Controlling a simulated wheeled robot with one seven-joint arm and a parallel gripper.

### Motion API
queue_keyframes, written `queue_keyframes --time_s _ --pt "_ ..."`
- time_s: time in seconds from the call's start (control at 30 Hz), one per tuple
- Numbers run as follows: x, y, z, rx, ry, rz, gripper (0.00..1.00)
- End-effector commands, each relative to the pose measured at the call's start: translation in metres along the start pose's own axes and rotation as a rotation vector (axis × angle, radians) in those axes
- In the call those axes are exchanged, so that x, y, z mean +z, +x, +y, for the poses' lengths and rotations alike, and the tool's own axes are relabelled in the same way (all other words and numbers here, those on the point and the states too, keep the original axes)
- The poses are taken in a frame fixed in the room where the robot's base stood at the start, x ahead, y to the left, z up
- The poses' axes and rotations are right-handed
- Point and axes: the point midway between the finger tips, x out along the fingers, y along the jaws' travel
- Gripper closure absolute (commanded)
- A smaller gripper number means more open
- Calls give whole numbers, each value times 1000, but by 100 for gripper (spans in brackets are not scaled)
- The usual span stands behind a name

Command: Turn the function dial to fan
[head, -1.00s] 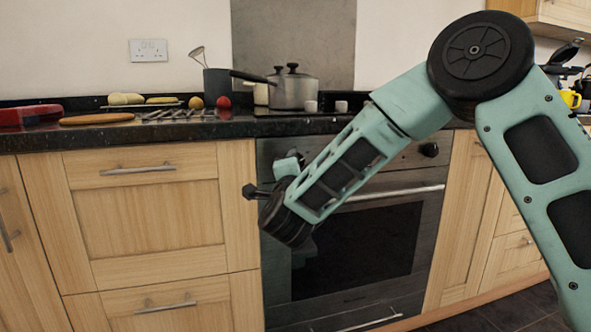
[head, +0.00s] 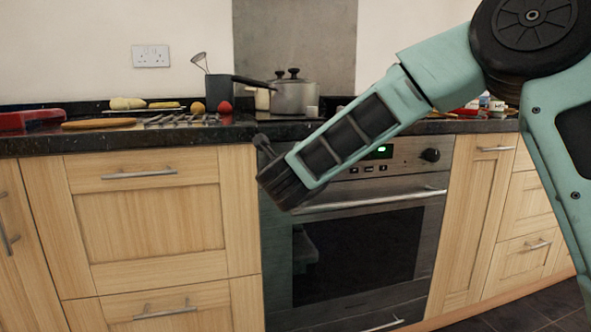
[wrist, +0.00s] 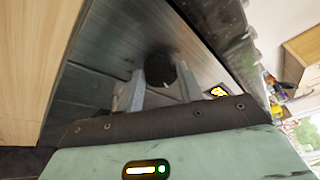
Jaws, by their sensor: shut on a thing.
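In the wrist view a round black dial (wrist: 160,66) sits on the oven's steel control panel, between the two grey fingers of my gripper (wrist: 162,76). My gripper is shut on this dial. The dial's markings and pointer cannot be read. In the head view my own wrist and forearm cover this left dial and the fingers. The oven's other black dial (head: 430,155) shows free at the right end of the panel. The green-lit display (head: 380,152) lies between them, with small buttons under it; it also shows in the wrist view (wrist: 217,91).
The oven door handle (head: 370,200) runs just below the panel. The dark countertop (head: 60,143) overhangs above it. A pot (head: 293,95) stands on top, with a red ball (head: 224,107) and utensils to its left. Wooden drawers (head: 150,215) flank the oven at left.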

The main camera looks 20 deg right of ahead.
Motion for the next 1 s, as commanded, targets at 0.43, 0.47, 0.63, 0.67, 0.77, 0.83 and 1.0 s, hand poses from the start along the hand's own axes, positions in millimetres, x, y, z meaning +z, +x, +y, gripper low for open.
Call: queue_keyframes --time_s 0.43,0.47,0.63,0.67,0.77,0.83,1.0 --pt "-1 1 -2 51 131 11 86" --pt "-1 1 -2 52 133 12 86" --pt "-1 1 -2 55 138 12 86" --pt "-1 1 -2 55 138 12 86" --pt "-1 1 -2 54 137 12 86" --pt "-1 1 -2 54 137 12 86" --pt "-1 1 -2 54 137 12 42"
